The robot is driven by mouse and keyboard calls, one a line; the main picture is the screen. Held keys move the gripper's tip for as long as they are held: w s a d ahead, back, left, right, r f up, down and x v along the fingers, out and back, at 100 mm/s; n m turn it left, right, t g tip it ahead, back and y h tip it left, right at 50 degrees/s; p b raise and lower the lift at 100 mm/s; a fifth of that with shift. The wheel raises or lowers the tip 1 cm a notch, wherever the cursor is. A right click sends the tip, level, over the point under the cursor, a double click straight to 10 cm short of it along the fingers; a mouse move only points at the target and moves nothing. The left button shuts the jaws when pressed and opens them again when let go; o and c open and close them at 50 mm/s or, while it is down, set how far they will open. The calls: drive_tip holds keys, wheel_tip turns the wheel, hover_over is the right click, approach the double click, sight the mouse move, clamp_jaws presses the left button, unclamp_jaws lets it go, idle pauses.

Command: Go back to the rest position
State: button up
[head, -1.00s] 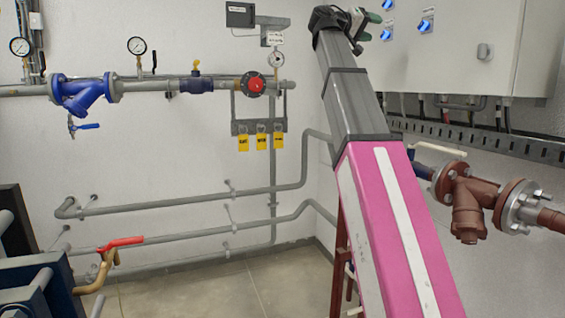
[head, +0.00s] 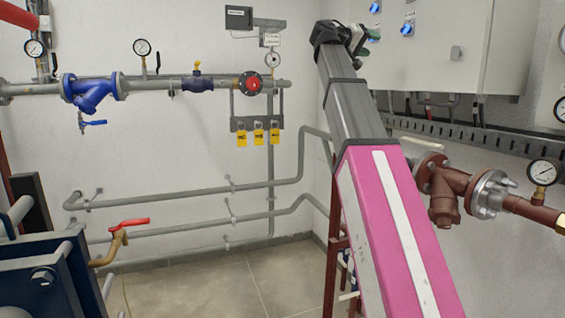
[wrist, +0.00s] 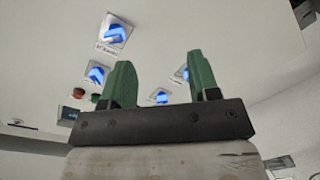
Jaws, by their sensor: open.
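My gripper (wrist: 162,82) shows in the wrist view with its two green fingers wide apart and nothing between them. In the head view my gripper (head: 366,40) is at the far end of my raised arm, small and partly hidden by the wrist. It is in front of the white control cabinet (head: 470,45). Blue rotary switches on the cabinet, one of them (wrist: 115,33) at the upper left of the wrist view, lie beyond the fingers. I see no contact between the fingers and the switches.
Brown pipework with a strainer (head: 445,190) and a pressure gauge (head: 542,172) runs at the right. Grey pipes, a blue strainer (head: 90,92) and a red-handled valve (head: 128,224) are at the left. A dark blue frame (head: 45,280) stands at the lower left. The floor (head: 220,280) between is clear.

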drive_tip(key=w+a+f+n+y, duration=0.1)
drive_tip(key=w+f+n+y, duration=0.15)
drive_tip(key=f, duration=1.35)
drive_tip(key=w+f+n+y, duration=0.1)
drive_tip(key=f+y, duration=0.2)
drive_tip(key=f, duration=1.2)
drive_tip(key=w+a+f+n+y, duration=0.1)
drive_tip(key=w+f+y, duration=0.15)
drive_tip(key=f, duration=1.35)
drive_tip(key=s+a+f+g+y, duration=0.15)
drive_tip(key=s+f, duration=0.25)
drive_tip(key=f, duration=0.7)
drive_tip(key=s+a+f+g+y, duration=0.15)
drive_tip(key=s+f, duration=0.25)
drive_tip(key=f, duration=0.6)
drive_tip(key=s+a+f+g+y, duration=0.1)
drive_tip(key=s+a+f+y, duration=0.1)
drive_tip(key=s+f, duration=0.5)
drive_tip(key=s+a+f+g+y, duration=0.2)
drive_tip(key=s+f, duration=0.6)
drive_tip(key=f, duration=0.4)
drive_tip(key=shift+s+g+y, duration=0.2)
drive_tip(key=shift+g+y, duration=0.1)
drive_tip(key=shift+y, duration=0.3)
drive_tip(key=shift+w, duration=0.15)
